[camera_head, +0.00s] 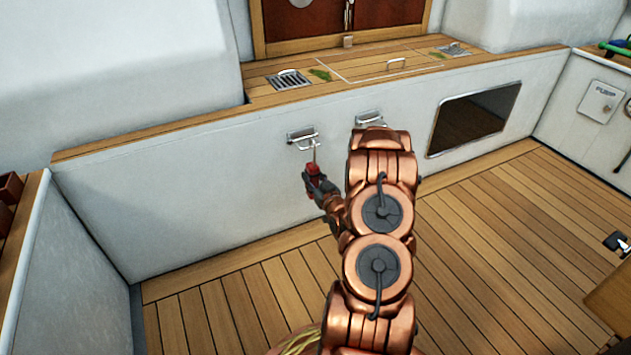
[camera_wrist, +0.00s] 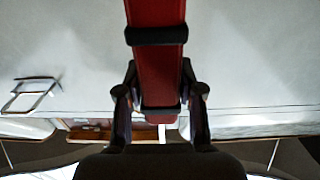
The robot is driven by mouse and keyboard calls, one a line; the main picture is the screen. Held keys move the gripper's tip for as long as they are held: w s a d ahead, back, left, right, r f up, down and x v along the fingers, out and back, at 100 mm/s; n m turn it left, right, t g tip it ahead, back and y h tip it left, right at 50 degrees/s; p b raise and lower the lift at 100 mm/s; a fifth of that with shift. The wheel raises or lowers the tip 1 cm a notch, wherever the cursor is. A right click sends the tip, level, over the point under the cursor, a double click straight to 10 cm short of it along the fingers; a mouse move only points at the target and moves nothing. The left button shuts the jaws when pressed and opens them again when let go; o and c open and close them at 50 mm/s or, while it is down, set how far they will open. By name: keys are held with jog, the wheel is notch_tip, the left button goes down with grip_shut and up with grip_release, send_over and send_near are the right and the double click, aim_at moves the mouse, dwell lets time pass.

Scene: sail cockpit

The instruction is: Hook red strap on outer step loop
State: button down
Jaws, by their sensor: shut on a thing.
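My gripper (camera_head: 318,186) is shut on the red strap (camera_head: 314,170), in front of the white step wall. In the wrist view the red strap (camera_wrist: 157,72) lies between the two dark fingers, with dark bands across it. A thin pale part rises from the strap towards the left metal loop (camera_head: 303,139) on the wall. I cannot tell whether they touch. A second metal loop (camera_head: 369,118) is further right, partly behind my arm. One metal loop (camera_wrist: 30,94) shows at the left in the wrist view, apart from the strap; I cannot tell which.
The white step wall (camera_head: 215,185) has a wooden top edge (camera_head: 160,127). A dark rectangular opening (camera_head: 473,118) is at its right. The plank floor (camera_head: 490,240) is clear around my arm. A wooden hatch with a small handle (camera_head: 396,64) lies on the ledge above.

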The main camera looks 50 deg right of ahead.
jog(key=shift+w+d+f, duration=0.3)
jog(key=shift+w+f, duration=0.6)
jog(key=shift+w+d+f, duration=0.3)
jog(key=shift+w+f, duration=0.55)
jog(key=c, duration=0.7)
grip_release()
jog(key=shift+o, duration=0.2)
jog(key=shift+f, duration=0.1)
jog(key=v, duration=1.2)
